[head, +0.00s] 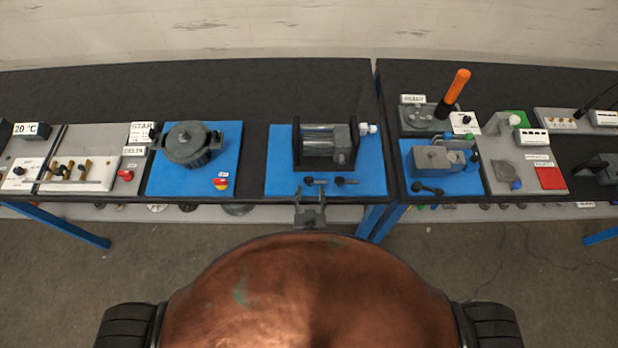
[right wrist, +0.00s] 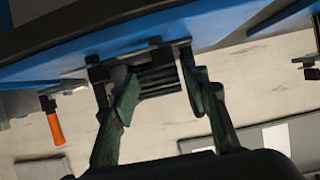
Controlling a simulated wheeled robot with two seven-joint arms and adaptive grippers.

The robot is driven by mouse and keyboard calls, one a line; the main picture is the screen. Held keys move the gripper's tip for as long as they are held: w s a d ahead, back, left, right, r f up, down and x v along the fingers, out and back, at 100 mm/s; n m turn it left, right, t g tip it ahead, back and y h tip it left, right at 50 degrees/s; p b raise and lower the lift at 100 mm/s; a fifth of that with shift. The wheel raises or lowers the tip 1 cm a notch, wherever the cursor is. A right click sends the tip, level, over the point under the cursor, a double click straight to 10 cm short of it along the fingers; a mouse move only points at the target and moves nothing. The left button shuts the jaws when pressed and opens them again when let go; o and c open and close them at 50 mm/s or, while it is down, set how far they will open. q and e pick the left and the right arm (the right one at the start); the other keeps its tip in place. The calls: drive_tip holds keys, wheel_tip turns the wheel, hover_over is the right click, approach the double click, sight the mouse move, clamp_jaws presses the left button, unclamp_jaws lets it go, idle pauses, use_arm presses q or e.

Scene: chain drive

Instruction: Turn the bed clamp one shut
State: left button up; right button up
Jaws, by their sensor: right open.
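A machine with a silver cylinder in a dark frame (head: 325,145) stands on a blue plate (head: 280,180). Two small dark clamp levers, a left one (head: 316,182) and a right one (head: 346,181), sit at the plate's front edge. I cannot tell which is bed clamp one. My right gripper (head: 310,205) is at the table's front edge, just below the left lever. In the right wrist view its fingers (right wrist: 155,100) are apart, with dark ribbed machine parts (right wrist: 158,78) seen between them. Contact with the lever cannot be told. My left gripper is out of view.
A grey pot (head: 192,145) stands on a blue plate to the left. To the right, past a table gap, are a grey block device (head: 433,158) and an orange-handled lever (head: 455,88). The back of the dark table (head: 250,85) is clear.

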sight(309, 180)
drive_tip(key=x, duration=0.5)
drive_tip(key=p+x, duration=0.1)
drive_tip(key=x, duration=0.1)
drive_tip(key=shift+w+a, duration=0.35)
drive_tip(key=shift+w, duration=0.05)
clamp_jaws()
